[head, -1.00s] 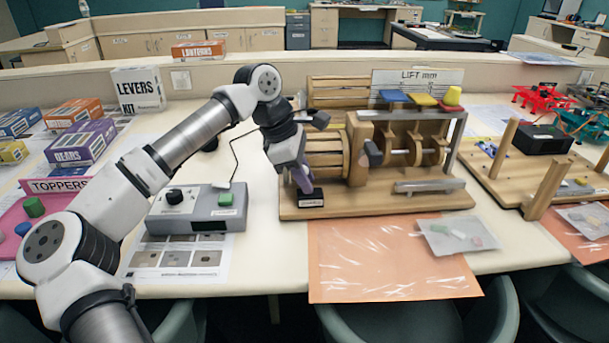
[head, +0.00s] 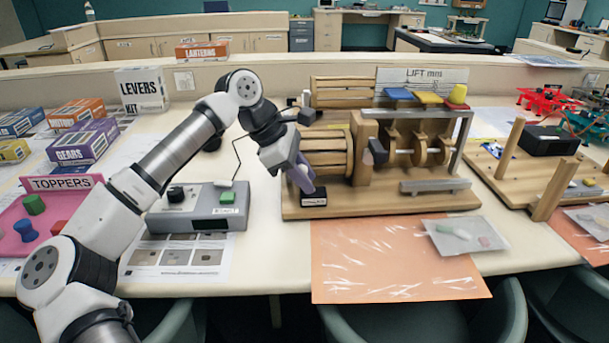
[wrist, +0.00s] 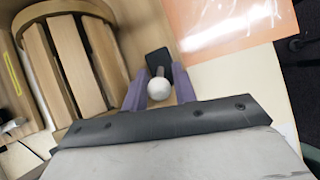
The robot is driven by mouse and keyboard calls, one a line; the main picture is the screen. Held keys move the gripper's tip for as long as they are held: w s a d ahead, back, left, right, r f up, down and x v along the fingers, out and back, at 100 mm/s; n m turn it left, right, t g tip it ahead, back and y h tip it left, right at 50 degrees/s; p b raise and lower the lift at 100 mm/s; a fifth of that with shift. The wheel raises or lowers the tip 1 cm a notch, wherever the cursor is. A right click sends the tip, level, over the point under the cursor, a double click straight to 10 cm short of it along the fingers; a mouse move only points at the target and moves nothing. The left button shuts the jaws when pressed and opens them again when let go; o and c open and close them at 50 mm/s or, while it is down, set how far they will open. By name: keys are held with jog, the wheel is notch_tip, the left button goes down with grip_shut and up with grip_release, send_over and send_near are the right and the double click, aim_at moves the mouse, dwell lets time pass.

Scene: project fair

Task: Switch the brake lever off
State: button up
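The brake lever shows in the wrist view as a short rod with a white ball knob (wrist: 159,89), rising from a black block (wrist: 158,62). In the head view the block (head: 314,198), with a small label, sits at the front left of the wooden machine's base; the knob is hidden there behind my gripper (head: 306,185). My gripper's purple fingers (wrist: 160,84) are apart, one on each side of the knob. The gaps beside the knob look small, and I cannot tell whether either finger touches it.
The wooden machine (head: 340,206), with its slatted drum (head: 325,152), stands close to my gripper. A grey control box (head: 197,208) with a green button is to the left. An orange sheet (head: 370,275) with a clear bag (head: 464,236) lies in front.

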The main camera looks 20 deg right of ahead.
jog(key=v, duration=1.3)
jog(key=shift+a+r+b, duration=0.2)
jog(key=shift+r+b, duration=0.15)
jog(key=shift+s, duration=0.15)
